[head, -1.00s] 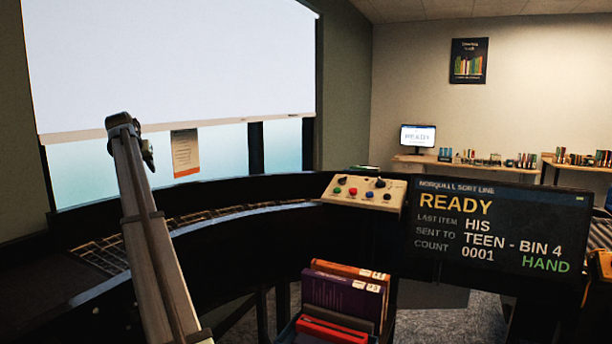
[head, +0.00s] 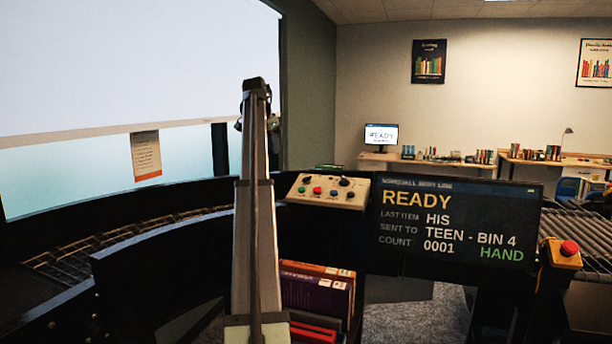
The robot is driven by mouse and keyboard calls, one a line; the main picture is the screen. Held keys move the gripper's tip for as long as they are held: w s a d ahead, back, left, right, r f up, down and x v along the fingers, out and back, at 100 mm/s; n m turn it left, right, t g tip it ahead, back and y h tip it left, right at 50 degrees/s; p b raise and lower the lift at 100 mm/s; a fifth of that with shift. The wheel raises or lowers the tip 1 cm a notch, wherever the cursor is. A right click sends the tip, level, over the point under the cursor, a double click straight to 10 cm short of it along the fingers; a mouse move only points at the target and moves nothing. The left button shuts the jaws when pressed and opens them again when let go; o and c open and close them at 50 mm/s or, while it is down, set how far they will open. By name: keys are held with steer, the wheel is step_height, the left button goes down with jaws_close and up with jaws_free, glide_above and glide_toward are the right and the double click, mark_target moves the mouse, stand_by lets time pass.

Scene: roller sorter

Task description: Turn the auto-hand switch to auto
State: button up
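The cream control panel (head: 300,199) stands in the middle of the head view, left of the display. It carries a black knob (head: 307,180) at its left and a larger dark knob (head: 344,182) at its upper right. I cannot read their labels or tell their settings. The display (head: 458,222) reads READY, with HAND in green at its lower right. My arm rises upright just left of the panel. Only small dark parts show at its top, and the link hides most of my gripper (head: 255,122). Whether it is open or shut does not show. It is apart from the panel.
Red (head: 317,190), blue and green buttons sit on the panel's lower part. A red stop button (head: 569,248) on a yellow box stands right of the display. Books (head: 318,290) stand below the panel, partly behind my arm. A roller conveyor (head: 590,232) is at the right.

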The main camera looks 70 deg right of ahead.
mark_target(307, 177)
steer(key=s+d+r+m, duration=0.1)
steer(key=s+d+m, duration=0.2)
steer(key=s, duration=0.7)
steer(key=shift+n+g+y, duration=0.3)
steer(key=x, duration=1.3)
steer(key=shift+w+a+f, duration=0.1)
steer(key=shift+w+f, duration=0.1)
steer(key=shift+w, duration=0.05)
steer(key=shift+c, duration=0.4)
jaws_close()
